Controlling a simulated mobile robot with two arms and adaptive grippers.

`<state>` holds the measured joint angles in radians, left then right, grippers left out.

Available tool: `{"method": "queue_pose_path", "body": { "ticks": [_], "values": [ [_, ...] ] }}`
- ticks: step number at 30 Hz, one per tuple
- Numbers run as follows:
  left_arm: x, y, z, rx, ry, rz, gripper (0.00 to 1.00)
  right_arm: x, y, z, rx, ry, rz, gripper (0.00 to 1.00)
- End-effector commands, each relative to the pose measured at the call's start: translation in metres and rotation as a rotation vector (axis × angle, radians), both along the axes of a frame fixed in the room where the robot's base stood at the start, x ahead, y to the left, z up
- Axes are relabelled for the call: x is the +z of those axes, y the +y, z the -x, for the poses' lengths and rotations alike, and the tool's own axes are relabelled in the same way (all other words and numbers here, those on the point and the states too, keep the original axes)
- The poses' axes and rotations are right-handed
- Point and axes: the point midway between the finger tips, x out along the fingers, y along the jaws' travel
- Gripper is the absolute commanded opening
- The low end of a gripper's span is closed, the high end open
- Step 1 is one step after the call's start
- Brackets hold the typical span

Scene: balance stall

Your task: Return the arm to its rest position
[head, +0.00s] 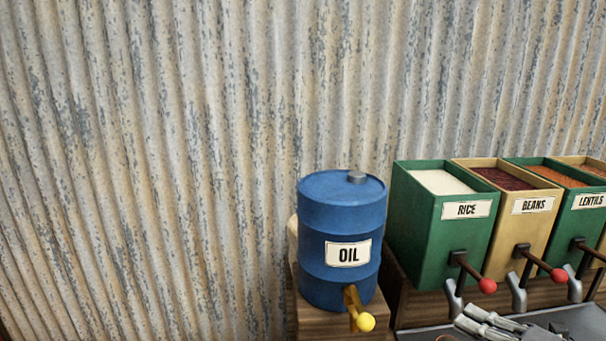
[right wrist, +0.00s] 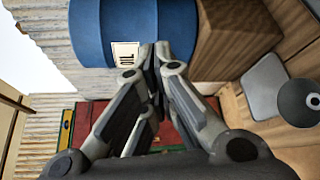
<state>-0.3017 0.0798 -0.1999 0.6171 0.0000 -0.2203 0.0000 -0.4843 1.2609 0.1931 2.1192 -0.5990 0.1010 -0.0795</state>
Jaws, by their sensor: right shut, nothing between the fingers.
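My right gripper (head: 488,326) shows in part at the bottom right of the head view, below the rice bin and right of the oil drum's tap. In the right wrist view its fingers (right wrist: 155,55) are shut together with nothing between them. They overlap the blue oil drum in that picture; whether they touch it I cannot tell. The rest of the right arm is cut off by the head view's lower edge. My left gripper is not in view.
The blue oil drum (head: 330,219) with a yellow tap (head: 358,312) stands on a wooden stand. Right of it are the rice bin (head: 423,241), beans bin (head: 535,233) and lentils bin (head: 577,226), with levers sticking out. Corrugated metal wall (head: 150,150) stands behind.

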Motion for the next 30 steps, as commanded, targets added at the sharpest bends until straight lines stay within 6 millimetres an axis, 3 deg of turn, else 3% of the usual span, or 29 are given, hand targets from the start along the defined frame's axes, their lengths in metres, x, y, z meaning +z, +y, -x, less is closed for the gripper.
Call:
{"method": "queue_pose_path", "body": {
  "ticks": [7, 11, 14, 18, 21, 25, 30],
  "values": [
    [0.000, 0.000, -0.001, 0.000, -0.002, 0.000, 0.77, -0.056, -0.045, 0.014, -0.507, 0.144, -0.458, 0.00],
    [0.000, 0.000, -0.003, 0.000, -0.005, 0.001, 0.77, -0.105, -0.056, 0.041, -0.766, 0.284, -0.662, 0.00],
    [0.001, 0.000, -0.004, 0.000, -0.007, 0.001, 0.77, -0.145, -0.052, 0.070, -0.953, 0.422, -0.801, 0.00],
    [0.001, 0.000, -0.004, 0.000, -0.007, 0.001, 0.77, -0.198, -0.025, 0.120, -1.187, 0.655, -0.961, 0.00],
    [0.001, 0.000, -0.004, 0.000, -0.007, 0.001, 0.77, -0.224, 0.003, 0.154, -1.312, 0.824, -1.037, 0.00],
    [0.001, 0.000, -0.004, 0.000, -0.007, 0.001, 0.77, -0.243, 0.042, 0.192, -1.423, 1.019, -1.097, 0.00],
    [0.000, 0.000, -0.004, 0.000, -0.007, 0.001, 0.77, -0.251, 0.091, 0.234, -1.517, 1.258, -1.138, 0.00]
  ]
}}
